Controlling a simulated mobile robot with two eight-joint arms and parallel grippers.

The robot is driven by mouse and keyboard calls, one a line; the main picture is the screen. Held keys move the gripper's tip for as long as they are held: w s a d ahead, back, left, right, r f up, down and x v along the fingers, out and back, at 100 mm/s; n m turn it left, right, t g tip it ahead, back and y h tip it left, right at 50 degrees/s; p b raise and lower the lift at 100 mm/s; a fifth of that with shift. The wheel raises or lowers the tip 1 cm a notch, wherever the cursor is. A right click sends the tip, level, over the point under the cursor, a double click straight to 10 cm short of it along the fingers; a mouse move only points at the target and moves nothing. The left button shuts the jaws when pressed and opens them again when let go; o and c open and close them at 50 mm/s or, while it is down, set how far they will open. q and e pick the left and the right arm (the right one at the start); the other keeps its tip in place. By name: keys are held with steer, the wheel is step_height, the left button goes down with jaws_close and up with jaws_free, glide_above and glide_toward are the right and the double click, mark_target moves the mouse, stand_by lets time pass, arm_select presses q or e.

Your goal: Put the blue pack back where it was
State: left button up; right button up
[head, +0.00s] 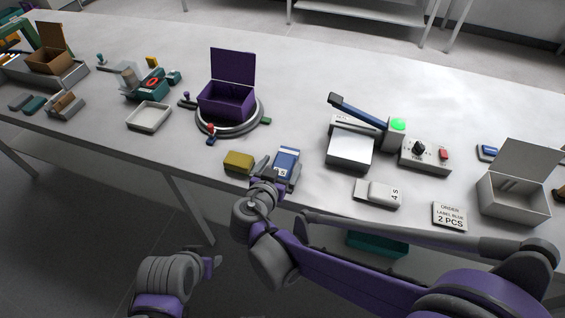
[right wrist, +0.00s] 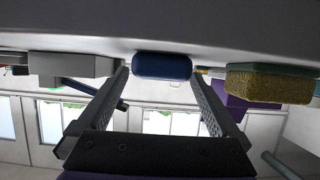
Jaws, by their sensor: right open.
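The blue pack (head: 287,157) lies on the table near its front edge, with a white label on top. My right gripper (head: 278,170) is open at the pack. In the right wrist view, which is upside down, the blue pack (right wrist: 162,66) shows between the tips of the open right gripper (right wrist: 162,78); I cannot tell if a finger touches it. My left gripper (head: 213,265) is low at the bottom left, in front of the table and away from the pack; its jaw gap is not clear. Another small blue item (head: 488,152) lies at the right.
A yellow sponge-like block (head: 238,161) lies just left of the right gripper. A purple box (head: 226,101) stands on a round base behind. A sealer-like device (head: 350,146), white pack (head: 377,193), order card (head: 449,215) and grey box (head: 513,202) are to the right.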

steer(key=v, duration=1)
steer(key=shift+s+p, duration=0.3)
steer(key=shift+p, duration=0.1)
steer(key=shift+r, duration=0.1)
